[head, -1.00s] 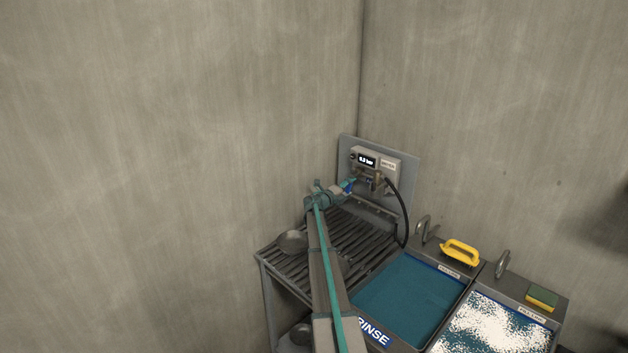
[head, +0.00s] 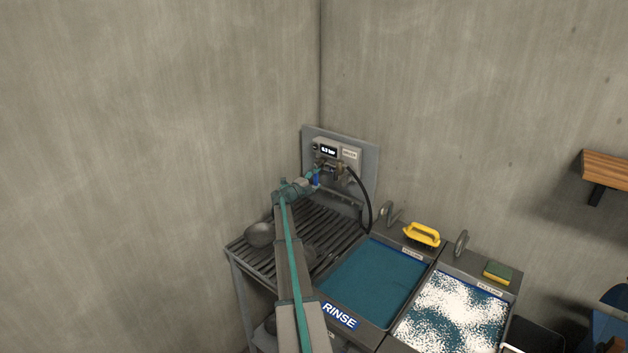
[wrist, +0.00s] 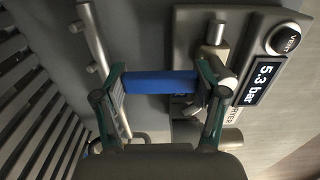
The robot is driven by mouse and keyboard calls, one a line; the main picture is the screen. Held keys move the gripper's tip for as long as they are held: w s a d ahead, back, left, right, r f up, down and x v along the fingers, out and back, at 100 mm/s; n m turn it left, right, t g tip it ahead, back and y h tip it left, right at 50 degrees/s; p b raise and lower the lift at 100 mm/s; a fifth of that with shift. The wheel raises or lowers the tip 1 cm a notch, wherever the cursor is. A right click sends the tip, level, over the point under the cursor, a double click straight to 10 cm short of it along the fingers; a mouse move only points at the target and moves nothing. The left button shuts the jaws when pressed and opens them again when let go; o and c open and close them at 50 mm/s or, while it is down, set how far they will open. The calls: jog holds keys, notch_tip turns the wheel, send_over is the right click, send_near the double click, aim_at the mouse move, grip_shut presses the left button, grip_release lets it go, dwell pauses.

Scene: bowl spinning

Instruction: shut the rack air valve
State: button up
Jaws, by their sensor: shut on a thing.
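The rack air valve's blue lever (wrist: 160,82) spans between the two green fingers of my gripper (wrist: 163,90) in the wrist view. The fingers are shut on the lever, one at each end. In the head view my gripper (head: 310,182) is at the grey wall panel (head: 368,155), and the blue lever (head: 316,180) shows as a small patch. The valve body is partly hidden by my gripper. The gauge display (wrist: 262,80) reads 5.3 bar in the wrist view.
A slatted rack (head: 322,230) stands below the panel, with a metal bowl (head: 259,235) on it. A black hose (head: 366,195) hangs from the panel. The rinse basin (head: 345,316) and a foamy basin (head: 450,315) stand to the right.

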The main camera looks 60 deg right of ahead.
jog(key=o, duration=1.7)
jog(key=w+a, duration=0.1)
jog(key=a, duration=1.1)
